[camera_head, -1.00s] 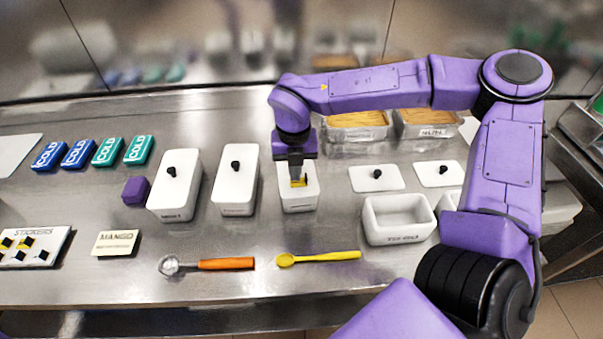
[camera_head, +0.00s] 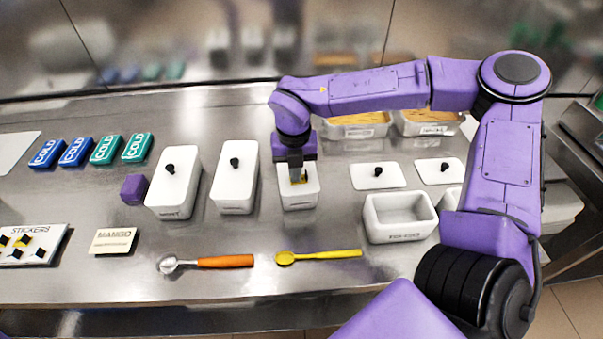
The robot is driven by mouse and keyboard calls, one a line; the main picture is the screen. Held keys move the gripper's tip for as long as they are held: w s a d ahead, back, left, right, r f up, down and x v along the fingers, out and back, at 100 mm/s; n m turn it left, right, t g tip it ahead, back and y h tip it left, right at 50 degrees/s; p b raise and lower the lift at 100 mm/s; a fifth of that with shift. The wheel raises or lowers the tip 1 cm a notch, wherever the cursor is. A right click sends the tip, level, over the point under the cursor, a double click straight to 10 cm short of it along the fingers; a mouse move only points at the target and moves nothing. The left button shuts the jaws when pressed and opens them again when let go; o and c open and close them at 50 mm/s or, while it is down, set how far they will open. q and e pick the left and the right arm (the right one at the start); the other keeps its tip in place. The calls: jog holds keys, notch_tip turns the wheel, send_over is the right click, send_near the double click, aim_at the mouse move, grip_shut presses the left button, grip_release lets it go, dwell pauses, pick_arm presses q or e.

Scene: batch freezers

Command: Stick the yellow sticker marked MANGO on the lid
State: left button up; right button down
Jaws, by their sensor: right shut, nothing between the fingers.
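My right gripper (camera_head: 297,180) is shut and points down at the lid (camera_head: 309,189) of the small white tub, right of the two long white tubs. A small yellow patch (camera_head: 303,180), likely the sticker, shows on the lid at the fingertips. The fingers partly hide it, and its lettering cannot be read. A cream card marked MANGO (camera_head: 115,240) lies at the front left. The sticker sheet (camera_head: 50,245), with yellow and white stickers and black tabs, is at the left edge. My left gripper is not in view.
Two long white tubs with black-knobbed lids (camera_head: 173,190) (camera_head: 235,185) stand left of the gripper, near a purple block (camera_head: 134,190). An open white tub (camera_head: 400,222) stands right. An orange-handled scoop (camera_head: 225,262) and yellow spoon (camera_head: 320,256) lie in front. Bare metal surrounds them.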

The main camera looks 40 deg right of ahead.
dwell(0.3)
notch_tip(320, 180, up, 7)
jog(key=p, duration=0.6)
dwell(0.7)
